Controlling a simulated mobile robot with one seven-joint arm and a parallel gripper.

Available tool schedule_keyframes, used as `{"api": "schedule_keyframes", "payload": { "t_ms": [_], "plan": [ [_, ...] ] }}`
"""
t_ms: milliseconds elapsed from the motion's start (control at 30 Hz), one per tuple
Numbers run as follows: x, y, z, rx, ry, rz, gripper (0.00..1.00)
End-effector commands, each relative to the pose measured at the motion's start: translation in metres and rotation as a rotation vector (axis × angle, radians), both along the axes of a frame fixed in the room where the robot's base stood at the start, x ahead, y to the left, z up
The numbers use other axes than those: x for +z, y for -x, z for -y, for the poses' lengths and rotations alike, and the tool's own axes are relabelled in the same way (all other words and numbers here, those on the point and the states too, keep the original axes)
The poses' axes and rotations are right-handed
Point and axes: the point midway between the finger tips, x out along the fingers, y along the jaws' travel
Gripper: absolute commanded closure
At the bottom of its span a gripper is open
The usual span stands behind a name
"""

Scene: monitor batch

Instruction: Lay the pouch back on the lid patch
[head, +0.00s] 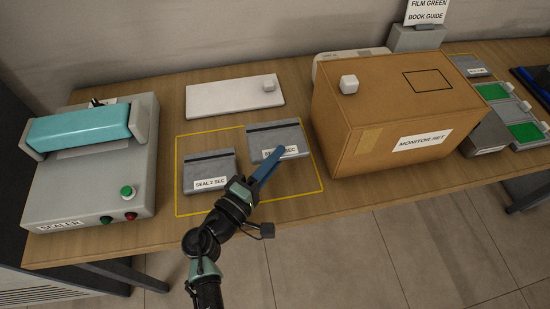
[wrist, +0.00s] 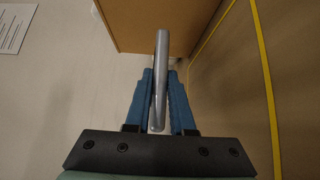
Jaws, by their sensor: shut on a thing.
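Two grey pouches with dark top bands and white "SEAL 2 SEC" labels are inside the yellow outline on the table. The left pouch (head: 208,168) lies flat. The right pouch (head: 290,132) is at my gripper (head: 273,160), whose blue fingers cover part of its label. In the wrist view my gripper (wrist: 160,100) is shut on the pouch (wrist: 162,50), seen edge-on between the fingers. I cannot tell whether it is clear of the table. The lid patch (head: 428,80) is a bare black outlined rectangle on top of the cardboard box (head: 335,125).
A white cube (head: 349,84) sits on the box lid, left of the patch. A white board (head: 230,97) with a small block lies behind the pouches. The sealer (head: 95,180) stands at left. Another grey pouch (head: 468,64) and green-topped trays (head: 525,132) are at right.

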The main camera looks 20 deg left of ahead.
Motion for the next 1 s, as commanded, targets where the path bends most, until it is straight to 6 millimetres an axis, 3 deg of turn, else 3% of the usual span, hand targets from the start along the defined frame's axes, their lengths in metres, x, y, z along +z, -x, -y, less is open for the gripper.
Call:
{"api": "schedule_keyframes", "payload": {
  "t_ms": [600,1000],
  "plan": [
    [-0.048,0.000,0.000,0.000,0.000,0.000,1.00],
    [-0.061,0.002,0.001,0.003,-0.002,-0.011,1.00]
  ]
}}
